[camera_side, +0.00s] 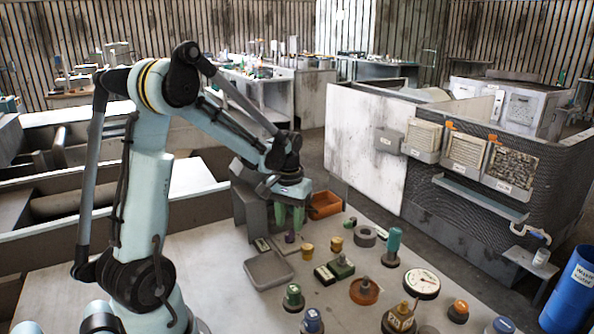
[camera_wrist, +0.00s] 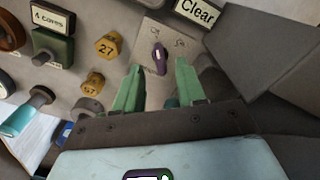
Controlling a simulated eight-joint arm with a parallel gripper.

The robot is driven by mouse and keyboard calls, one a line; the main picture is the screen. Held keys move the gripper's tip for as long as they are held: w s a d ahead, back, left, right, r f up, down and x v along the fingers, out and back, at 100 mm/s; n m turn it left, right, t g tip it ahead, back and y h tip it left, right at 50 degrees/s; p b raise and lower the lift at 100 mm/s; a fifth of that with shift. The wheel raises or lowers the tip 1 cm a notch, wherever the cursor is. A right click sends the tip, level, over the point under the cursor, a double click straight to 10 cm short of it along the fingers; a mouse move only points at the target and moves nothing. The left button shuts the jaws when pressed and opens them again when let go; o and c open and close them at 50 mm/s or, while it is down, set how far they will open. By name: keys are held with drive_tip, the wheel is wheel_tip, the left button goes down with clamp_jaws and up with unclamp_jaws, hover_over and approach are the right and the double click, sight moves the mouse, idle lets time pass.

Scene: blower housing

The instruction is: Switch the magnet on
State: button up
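A dark purple turn knob (camera_wrist: 160,58) stands on a pale plate (camera_wrist: 152,32) with two small symbols near its top edge. I cannot read a magnet label on it. The knob also shows in the side view (camera_side: 290,237), just under my gripper. My gripper (camera_side: 289,224) points down at the bench with its two green fingers apart. In the wrist view my gripper (camera_wrist: 159,68) has a finger on each side of the knob's line, with nothing between them. I cannot tell whether the fingertips reach down to the knob's height.
A "Clear" label (camera_wrist: 198,9) lies beside the plate. Yellow weights (camera_wrist: 108,46) and a green box with a label (camera_side: 334,270) are close by. A grey tray (camera_side: 268,271) and an orange bin (camera_side: 323,205) flank the spot. A grey box (camera_side: 247,203) stands behind my gripper.

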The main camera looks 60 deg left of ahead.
sight(290, 236)
drive_tip(key=shift+f, duration=1.35)
clamp_jaws()
